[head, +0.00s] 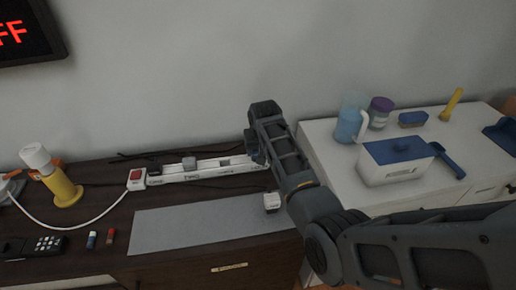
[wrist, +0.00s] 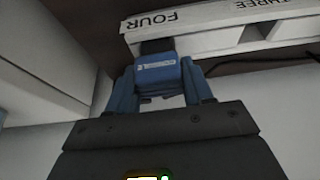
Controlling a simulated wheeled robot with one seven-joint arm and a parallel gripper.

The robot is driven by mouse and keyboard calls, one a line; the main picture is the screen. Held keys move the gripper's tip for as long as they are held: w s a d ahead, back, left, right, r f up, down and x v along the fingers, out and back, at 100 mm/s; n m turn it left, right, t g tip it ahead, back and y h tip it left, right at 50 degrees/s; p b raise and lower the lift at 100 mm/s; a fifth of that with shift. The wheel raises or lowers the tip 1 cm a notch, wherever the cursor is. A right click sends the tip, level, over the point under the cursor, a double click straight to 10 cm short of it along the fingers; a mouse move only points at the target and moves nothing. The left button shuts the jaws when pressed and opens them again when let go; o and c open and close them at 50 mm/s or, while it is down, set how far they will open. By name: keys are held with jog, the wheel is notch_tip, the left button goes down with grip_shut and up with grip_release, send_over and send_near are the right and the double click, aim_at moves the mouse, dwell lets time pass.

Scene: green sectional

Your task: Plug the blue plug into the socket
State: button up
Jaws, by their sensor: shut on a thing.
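The white power strip (head: 205,171) lies along the back of the dark desk, with a red switch (head: 136,175) at its left end. Its labels FOUR and THREE show on the strip in the wrist view (wrist: 225,18). My gripper (wrist: 158,70) is shut on the blue plug (wrist: 157,76), one finger on each side. The plug is at the strip's edge beside the FOUR label; whether its prongs are in a socket cannot be told. In the head view my gripper (head: 257,152) is at the strip's right end, and my arm hides the plug.
A grey plug (head: 189,163) sits on the strip. A grey mat (head: 195,224) lies in front, with a small white block (head: 271,203) near its right end. A white cabinet (head: 330,150) stands at right, holding containers. A display (head: 28,32) shows red "FF".

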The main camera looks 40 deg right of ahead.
jog(key=shift+f+b, duration=0.35)
jog(key=shift+f, duration=0.3)
jog(key=o, duration=1.1)
jog(key=shift+o, duration=0.2)
jog(key=shift+r, duration=0.1)
jog(key=v, duration=0.7)
jog(key=shift+r, duration=0.35)
jog(key=shift+s+a, duration=0.1)
